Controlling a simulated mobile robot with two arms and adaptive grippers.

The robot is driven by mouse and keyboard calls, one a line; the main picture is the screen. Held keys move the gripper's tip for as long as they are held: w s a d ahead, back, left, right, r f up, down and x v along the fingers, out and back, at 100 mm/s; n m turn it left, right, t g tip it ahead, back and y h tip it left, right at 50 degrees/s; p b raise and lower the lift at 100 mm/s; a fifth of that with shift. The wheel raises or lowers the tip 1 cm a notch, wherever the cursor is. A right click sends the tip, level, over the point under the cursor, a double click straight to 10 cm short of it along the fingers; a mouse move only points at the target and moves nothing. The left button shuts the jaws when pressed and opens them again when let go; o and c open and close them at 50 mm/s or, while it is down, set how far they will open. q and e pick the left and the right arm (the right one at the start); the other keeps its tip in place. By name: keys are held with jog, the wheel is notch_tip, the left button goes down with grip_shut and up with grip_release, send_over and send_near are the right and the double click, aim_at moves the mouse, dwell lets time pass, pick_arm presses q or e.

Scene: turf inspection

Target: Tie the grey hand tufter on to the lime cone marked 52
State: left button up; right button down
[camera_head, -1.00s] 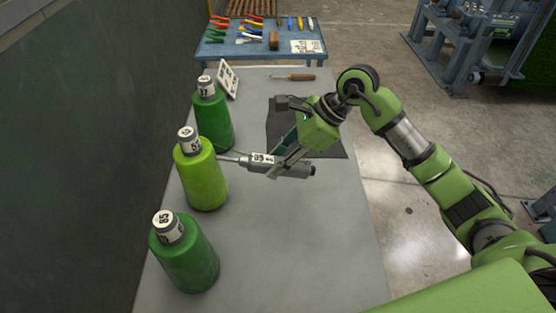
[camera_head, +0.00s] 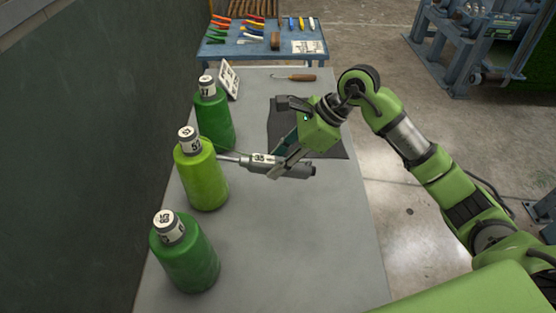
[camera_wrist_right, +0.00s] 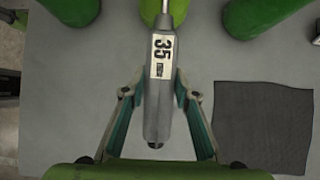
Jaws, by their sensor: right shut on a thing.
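The lime cone marked 52 (camera_head: 204,182) stands upright on the grey table (camera_head: 290,245), between two dark green cones. My right gripper (camera_head: 279,160) is shut on the grey hand tufter (camera_head: 295,169), which carries a white label reading 35. The tufter lies about level, its thin needle end pointing left at the lime cone's upper side; I cannot tell whether it touches. In the right wrist view the tufter (camera_wrist_right: 162,100) lies between the fingers (camera_wrist_right: 161,95), its thin end reaching over the lime cone (camera_wrist_right: 150,10). My left gripper is not in view.
Dark green cones stand behind (camera_head: 214,122) and in front (camera_head: 184,255). A dark mat (camera_head: 335,142) lies under my right gripper. A small sign (camera_head: 229,79) and a wooden-handled tool (camera_head: 295,77) are at the far end. The table's front right is clear.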

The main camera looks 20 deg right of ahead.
aim_at(307, 165)
jog(key=shift+s+d+b, duration=0.15)
jog(key=shift+d+b, duration=0.2)
jog(key=shift+d, duration=0.45)
jog(key=shift+s+d+b, duration=0.25)
jog(key=shift+d+b, duration=0.15)
jog(key=shift+d, duration=0.65)
jog(key=shift+s+d+b, duration=0.3)
jog(key=shift+d+b, duration=0.15)
jog(key=shift+d, duration=0.55)
jog(key=shift+s+d+b, duration=0.25)
jog(key=shift+d+b, duration=0.15)
jog(key=shift+d, duration=0.65)
jog(key=shift+a, duration=0.1)
